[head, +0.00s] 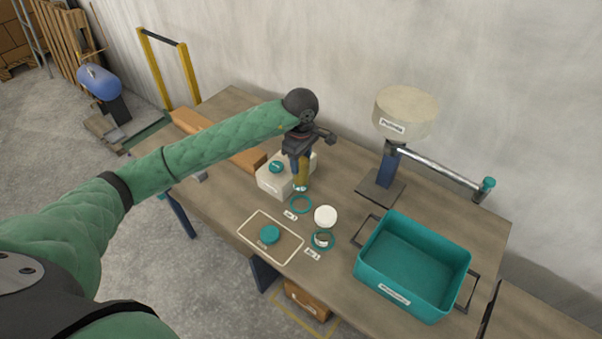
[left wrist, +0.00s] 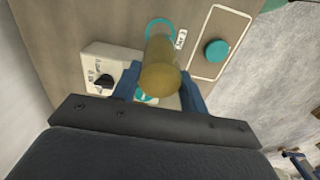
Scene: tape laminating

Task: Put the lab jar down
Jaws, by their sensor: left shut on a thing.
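My left gripper (head: 299,158) points down over the table and its blue fingers are shut on an amber lab jar (head: 301,176). The jar looks upright, and its lower end is just behind a teal ring marking (head: 301,204) on the table. I cannot tell whether the jar touches the table. In the left wrist view, the jar (left wrist: 160,68) sits between the fingertips (left wrist: 160,84), and its far end overlaps part of the teal ring (left wrist: 157,22). My right gripper is not in view.
A white box (head: 272,183) with a teal disc stands beside the jar. A second ring (head: 323,240) holds a small item, near a white disc (head: 326,216). A teal disc (head: 269,234) lies in an outlined rectangle. A teal crate (head: 372,262) and a post stand (head: 385,172) are to the right.

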